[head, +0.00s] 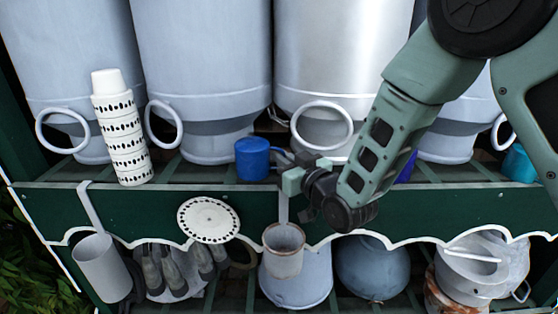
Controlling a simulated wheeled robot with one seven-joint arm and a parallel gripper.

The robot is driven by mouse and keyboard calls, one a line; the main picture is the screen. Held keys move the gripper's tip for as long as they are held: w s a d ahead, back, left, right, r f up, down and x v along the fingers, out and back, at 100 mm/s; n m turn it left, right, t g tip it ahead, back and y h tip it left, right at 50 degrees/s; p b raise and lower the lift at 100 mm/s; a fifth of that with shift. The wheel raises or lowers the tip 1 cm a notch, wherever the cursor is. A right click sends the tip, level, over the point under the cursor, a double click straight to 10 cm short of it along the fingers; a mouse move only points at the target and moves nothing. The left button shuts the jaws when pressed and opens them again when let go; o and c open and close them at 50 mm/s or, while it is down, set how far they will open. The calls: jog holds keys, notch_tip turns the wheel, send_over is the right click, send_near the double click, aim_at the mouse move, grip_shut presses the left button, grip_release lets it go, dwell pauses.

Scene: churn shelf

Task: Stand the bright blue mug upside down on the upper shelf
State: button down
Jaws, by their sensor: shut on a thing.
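The bright blue mug (252,160) is on or just above the front of the upper shelf (215,176), in front of the big grey churns. Its axis looks about upright. I cannot tell whether its mouth or its base is on top, nor whether it touches the shelf. My gripper (281,158) reaches in from the right and is shut at the mug's right side. The exact hold and the handle are too small and partly hidden to make out.
A stack of patterned white cups (122,130) stands to the left. A darker blue thing (407,167) is partly hidden behind my arm, and a teal mug (518,164) is far right. Churn ring handles (322,103) jut forward. A grey cup (284,248) hangs below the green shelf front (150,206).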

jog(key=shift+f, duration=0.45)
jog(key=shift+r, duration=0.1)
jog(key=shift+f, duration=0.2)
jog(key=c, duration=1.5)
grip_release()
jog(key=shift+r, duration=0.1)
jog(key=shift+c, duration=0.2)
jog(key=shift+r, duration=0.1)
